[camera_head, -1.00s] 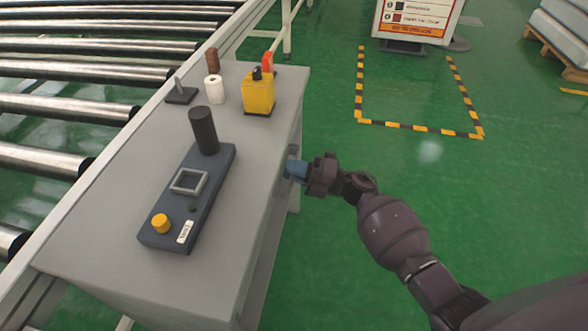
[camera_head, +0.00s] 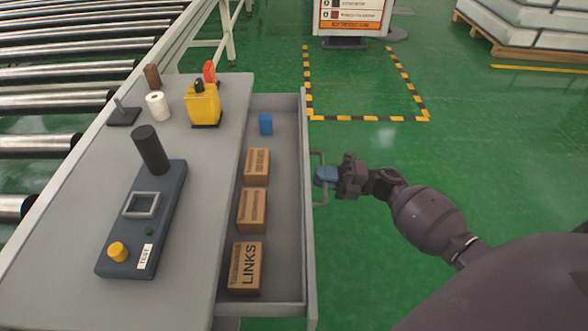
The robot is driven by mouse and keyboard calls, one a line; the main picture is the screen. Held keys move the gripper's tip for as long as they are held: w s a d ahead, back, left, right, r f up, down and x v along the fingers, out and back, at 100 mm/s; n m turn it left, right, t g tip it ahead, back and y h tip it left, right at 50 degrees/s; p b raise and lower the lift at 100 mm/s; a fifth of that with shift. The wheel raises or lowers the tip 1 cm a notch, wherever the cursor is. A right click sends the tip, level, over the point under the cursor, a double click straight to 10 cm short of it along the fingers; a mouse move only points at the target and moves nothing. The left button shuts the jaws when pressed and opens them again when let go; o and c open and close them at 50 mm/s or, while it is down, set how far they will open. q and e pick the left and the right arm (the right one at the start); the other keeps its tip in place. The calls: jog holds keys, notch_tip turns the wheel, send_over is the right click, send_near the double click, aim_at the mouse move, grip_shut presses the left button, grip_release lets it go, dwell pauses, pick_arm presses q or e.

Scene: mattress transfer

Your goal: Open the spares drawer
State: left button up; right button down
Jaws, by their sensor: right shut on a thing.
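The spares drawer (camera_head: 276,302) stands pulled out from the right side of the grey bench. Inside it lie several brown cardboard boxes in a row, the nearest labelled LINKS (camera_head: 246,268), and a small blue block (camera_head: 265,124) at the far end. The drawer's bar handle (camera_head: 321,197) is on its right outer face. My right gripper (camera_head: 325,176) is shut on the handle, with its blue fingers around the bar. The left gripper is not in view.
On the bench top (camera_head: 75,220) stand a dark test device (camera_head: 143,225), a yellow container (camera_head: 203,104), a white roll (camera_head: 158,106) and other small items. A roller conveyor (camera_head: 45,103) runs along the left.

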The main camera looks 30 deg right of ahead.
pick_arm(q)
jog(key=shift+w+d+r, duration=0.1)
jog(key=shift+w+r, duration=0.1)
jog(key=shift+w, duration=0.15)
pick_arm(e)
jog(key=v, duration=0.3)
jog(key=r+v, duration=0.1)
jog(key=v, duration=0.1)
jog(key=shift+s+d, duration=0.15)
jog(key=shift+d, duration=0.15)
jog(key=c, duration=1.2)
grip_release()
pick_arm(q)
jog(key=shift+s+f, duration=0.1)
pick_arm(e)
jog(key=v, duration=1)
jog(key=shift+s+d, duration=0.25)
jog(key=shift+d, duration=0.05)
